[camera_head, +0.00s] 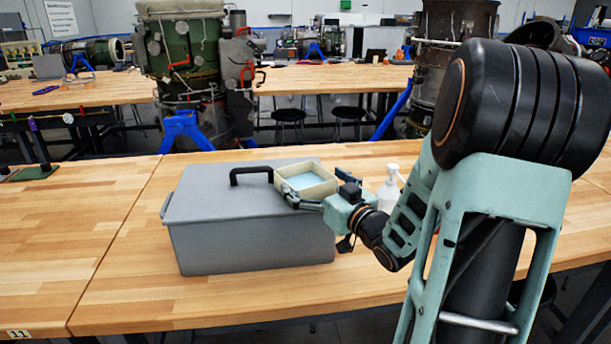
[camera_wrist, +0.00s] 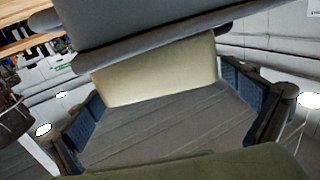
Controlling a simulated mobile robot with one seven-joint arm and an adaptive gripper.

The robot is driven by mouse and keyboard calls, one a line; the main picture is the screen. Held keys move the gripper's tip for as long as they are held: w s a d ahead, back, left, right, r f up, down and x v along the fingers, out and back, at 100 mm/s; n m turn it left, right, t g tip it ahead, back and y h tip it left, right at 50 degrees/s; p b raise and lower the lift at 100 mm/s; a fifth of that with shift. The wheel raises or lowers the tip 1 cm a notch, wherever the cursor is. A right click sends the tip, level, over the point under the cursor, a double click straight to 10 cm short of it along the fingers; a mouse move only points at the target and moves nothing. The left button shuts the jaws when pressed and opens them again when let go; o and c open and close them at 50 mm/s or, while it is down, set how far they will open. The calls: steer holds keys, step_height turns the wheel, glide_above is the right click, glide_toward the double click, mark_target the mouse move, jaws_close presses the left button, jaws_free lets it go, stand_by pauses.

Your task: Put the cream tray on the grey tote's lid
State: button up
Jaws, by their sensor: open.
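The cream tray (camera_head: 319,190), square and shallow with a pale blue inside, sits level at the right end of the grey tote's lid (camera_head: 215,187), close to the black handle. My gripper (camera_head: 312,186) comes from the right, its open fingers on either side of the tray's near right part. In the wrist view, the tray's cream wall (camera_wrist: 155,78) shows between the two blue-padded fingers (camera_wrist: 162,95), with a gap at the right finger. There the tray borders the grey tote (camera_wrist: 165,35); the contact line is partly hidden. The grey tote (camera_head: 250,245) stands closed on the bench.
A white pump bottle (camera_head: 388,192) stands just behind my gripper, right of the tote. The lid's black handle (camera_head: 250,172) rises left of the tray. The wooden bench (camera_head: 110,245) is clear left of the tote. Turbine stands and stools are behind.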

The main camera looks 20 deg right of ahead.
steer(key=s+d, duration=0.1)
steer(key=s, duration=0.7)
steer(key=shift+s, duration=0.2)
